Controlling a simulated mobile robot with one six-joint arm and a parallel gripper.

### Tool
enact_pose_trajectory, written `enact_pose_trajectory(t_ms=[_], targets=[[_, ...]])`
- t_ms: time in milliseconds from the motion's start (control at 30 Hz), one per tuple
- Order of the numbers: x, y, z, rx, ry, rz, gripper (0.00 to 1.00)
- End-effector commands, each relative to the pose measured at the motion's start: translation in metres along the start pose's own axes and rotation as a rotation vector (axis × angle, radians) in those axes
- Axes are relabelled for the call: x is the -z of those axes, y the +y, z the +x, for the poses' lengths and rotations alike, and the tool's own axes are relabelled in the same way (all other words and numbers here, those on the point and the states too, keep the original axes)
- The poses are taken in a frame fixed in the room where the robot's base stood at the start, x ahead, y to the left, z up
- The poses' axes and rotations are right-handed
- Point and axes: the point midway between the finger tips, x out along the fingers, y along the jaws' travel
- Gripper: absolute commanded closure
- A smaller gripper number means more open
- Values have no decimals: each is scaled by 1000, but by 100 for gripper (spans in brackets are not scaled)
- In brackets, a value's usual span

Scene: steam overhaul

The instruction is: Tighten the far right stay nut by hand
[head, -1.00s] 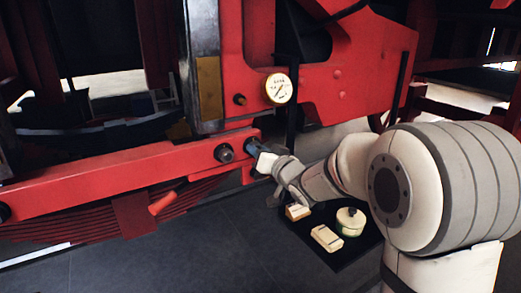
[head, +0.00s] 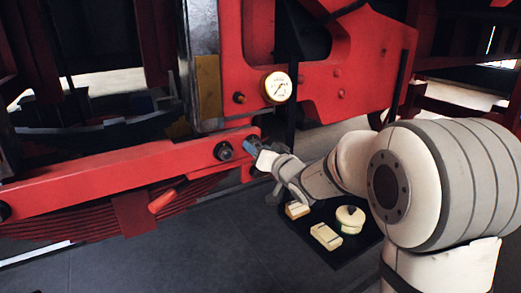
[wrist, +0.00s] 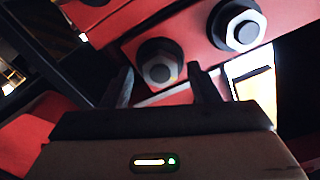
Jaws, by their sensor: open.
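My gripper (head: 250,147) is open at the right end of the red bar (head: 110,172) in the head view. Another dark nut (head: 224,152) shows on the bar just left of my gripper.
A round brass-rimmed gauge (head: 277,87) is above the bar on the red frame. A dark tray (head: 349,257) below my arm holds a round pale-lidded tin (head: 350,219) and two small pale boxes (head: 326,236). The grey floor at lower left is clear.

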Motion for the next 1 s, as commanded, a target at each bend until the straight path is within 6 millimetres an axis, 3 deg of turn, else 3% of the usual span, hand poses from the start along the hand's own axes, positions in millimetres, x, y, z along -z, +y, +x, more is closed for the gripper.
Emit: enact_pose_trajectory(t_ms=[233, 633, 1000], targets=[[0, 0, -9, 0, 2, -1, 45], [0, 1, -70, -1, 1, -1, 45], [0, 0, -78, 0, 0, 0, 45]])
